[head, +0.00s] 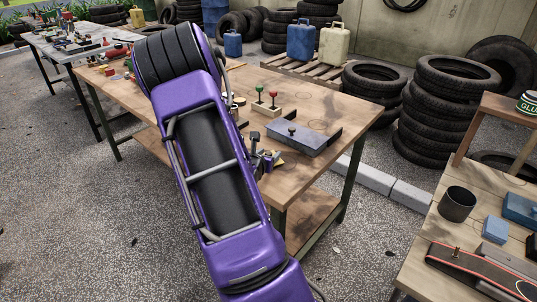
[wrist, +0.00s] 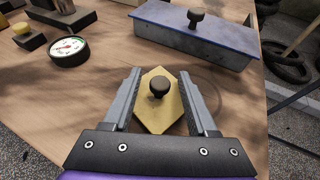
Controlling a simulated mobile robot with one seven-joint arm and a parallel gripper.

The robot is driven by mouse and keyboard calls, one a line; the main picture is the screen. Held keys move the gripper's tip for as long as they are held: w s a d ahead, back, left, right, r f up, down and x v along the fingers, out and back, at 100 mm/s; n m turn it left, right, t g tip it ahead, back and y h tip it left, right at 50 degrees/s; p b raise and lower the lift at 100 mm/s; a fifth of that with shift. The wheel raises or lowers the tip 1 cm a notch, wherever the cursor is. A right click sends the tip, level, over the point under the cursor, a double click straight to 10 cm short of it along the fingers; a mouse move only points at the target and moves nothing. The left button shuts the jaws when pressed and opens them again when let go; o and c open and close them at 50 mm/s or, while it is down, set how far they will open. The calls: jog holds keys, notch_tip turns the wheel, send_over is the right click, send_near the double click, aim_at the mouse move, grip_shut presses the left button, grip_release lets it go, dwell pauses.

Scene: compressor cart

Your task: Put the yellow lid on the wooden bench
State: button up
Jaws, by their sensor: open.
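The yellow lid (wrist: 153,119) is a flat six-sided plate with a round black knob, in the wrist view. A small yellow part of it (head: 278,161) shows in the head view, beside my gripper near the front edge of the wooden bench (head: 343,113). The bench's brown top also fills much of the wrist view (wrist: 105,85). My gripper (wrist: 160,73) is open, with one finger on each side of the lid and its knob. The lid appears to lie flat on the bench top. I cannot tell whether the fingers touch it.
A blue-topped grey box with a black knob (wrist: 195,35) stands just beyond the lid. A round gauge (wrist: 69,51) lies to the left. Another bench (head: 417,236) is at the right. Tyres (head: 440,110) are stacked behind.

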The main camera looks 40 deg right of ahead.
jog(key=shift+r, duration=0.15)
jog(key=shift+s+a+r, duration=0.1)
jog(key=shift+a+r, duration=0.05)
jog(key=shift+a, duration=0.1)
jog(key=p+v, duration=0.1)
jog(key=v, duration=1)
jog(key=shift+s+a+r+p, duration=0.15)
jog(key=shift+p, duration=0.2)
